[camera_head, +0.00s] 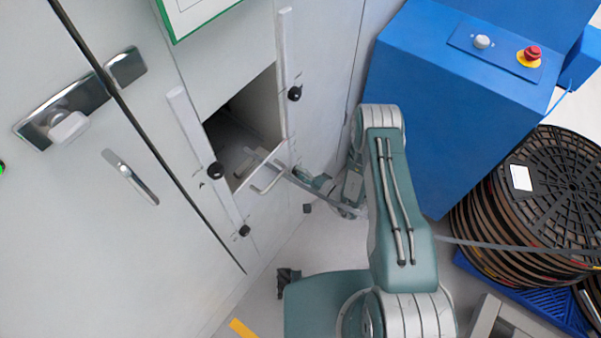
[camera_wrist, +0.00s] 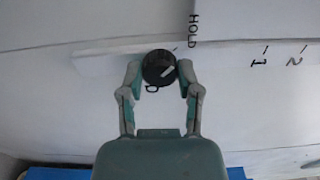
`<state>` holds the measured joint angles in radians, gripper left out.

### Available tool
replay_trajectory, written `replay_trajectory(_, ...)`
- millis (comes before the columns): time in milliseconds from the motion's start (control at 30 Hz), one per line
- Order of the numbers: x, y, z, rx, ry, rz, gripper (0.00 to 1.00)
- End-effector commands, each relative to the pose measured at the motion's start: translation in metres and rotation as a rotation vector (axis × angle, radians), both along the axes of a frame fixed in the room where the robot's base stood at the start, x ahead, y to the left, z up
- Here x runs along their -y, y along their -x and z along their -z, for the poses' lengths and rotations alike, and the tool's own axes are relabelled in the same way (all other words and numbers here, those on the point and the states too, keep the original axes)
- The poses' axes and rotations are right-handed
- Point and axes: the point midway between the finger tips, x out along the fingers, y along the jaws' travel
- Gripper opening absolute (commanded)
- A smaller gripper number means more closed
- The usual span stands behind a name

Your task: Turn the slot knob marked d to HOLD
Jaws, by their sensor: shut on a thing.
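In the wrist view a round black knob (camera_wrist: 159,66) with a short white pointer line sits between the two fingers of my gripper (camera_wrist: 160,72). The fingers are shut on it from both sides. The white line slants toward the right of the picture. The word HOLD (camera_wrist: 194,30) is printed sideways above and right of the knob. A small dark rounded mark shows just below the knob; I cannot read it surely as a letter. In the head view my gripper (camera_head: 320,183) is at the cabinet front, and the held knob cannot be made out there.
In the head view other black knobs (camera_head: 295,93) (camera_head: 216,170) flank an open compartment (camera_head: 240,125). A blue cabinet (camera_head: 440,90) and stacked reels (camera_head: 530,200) stand to the right.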

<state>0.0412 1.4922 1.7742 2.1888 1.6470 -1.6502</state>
Motion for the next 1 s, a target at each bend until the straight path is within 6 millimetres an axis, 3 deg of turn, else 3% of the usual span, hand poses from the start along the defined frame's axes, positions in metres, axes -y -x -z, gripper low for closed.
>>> replay_trajectory(600,-0.0016,0.0046,0.0051,0.017,0.031,-0.006,0.00)
replay_trajectory(633,-0.0016,0.0046,0.0051,0.017,0.031,-0.006,0.53)
replay_trajectory(700,-0.0015,0.0046,0.0051,0.016,0.030,-0.005,0.79)
replay_trajectory(1000,-0.0006,0.0022,0.0023,0.025,0.027,-0.002,0.79)
